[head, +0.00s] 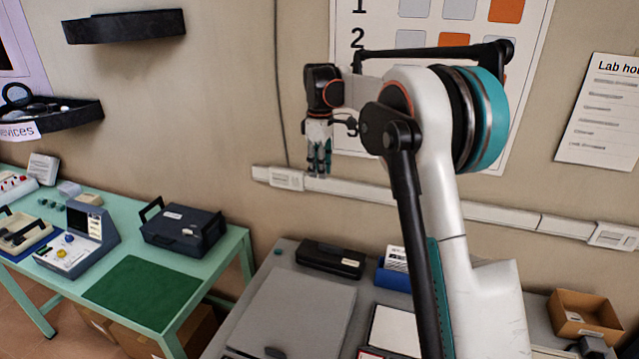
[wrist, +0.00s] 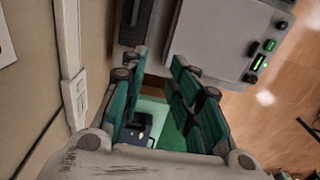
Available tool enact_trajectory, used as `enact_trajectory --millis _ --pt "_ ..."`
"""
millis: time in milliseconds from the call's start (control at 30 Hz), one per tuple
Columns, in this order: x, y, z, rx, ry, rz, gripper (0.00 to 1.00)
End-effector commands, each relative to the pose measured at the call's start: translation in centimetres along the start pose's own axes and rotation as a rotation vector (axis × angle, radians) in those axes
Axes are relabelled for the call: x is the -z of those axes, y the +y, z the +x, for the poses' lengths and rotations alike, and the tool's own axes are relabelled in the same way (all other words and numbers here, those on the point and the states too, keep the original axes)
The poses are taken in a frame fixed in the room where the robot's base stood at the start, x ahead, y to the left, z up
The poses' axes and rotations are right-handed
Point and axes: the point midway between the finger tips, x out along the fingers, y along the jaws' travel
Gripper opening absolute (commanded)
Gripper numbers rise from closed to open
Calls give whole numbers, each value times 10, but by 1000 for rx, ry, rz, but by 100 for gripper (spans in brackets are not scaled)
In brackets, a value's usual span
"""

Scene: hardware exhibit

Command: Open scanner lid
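The scanner is a flat grey box with a wide grey lid (head: 295,310) on the grey table at the bottom centre of the head view. The lid lies flat and looks shut. In the wrist view, what appears to be the same scanner (wrist: 212,35) is at the top, with dark and green-lit buttons along its right side. My gripper (head: 319,172) hangs pointing down in front of the wall, well above the tables and apart from the scanner. In the wrist view its two teal fingers (wrist: 155,95) stand apart with nothing held between them.
A black device (head: 332,259) and a blue box (head: 393,275) stand behind the scanner. A green table (head: 205,282) with a dark case (head: 183,230) is at left. A cardboard box (head: 585,318) is at right. A cable raceway (head: 350,190) runs along the wall.

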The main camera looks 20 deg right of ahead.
Motion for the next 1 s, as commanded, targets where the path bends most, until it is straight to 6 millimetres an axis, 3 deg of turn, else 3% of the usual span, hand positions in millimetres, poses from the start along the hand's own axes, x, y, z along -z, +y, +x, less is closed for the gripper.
enact_trajectory --millis 200,733,867,1000 --pt "0 1 -16 1 0 0 28" --pt "-1 -2 -19 -4 3 8 28" --pt "-7 -18 -25 -26 18 47 28" --pt "-19 -49 -35 -69 51 124 28"
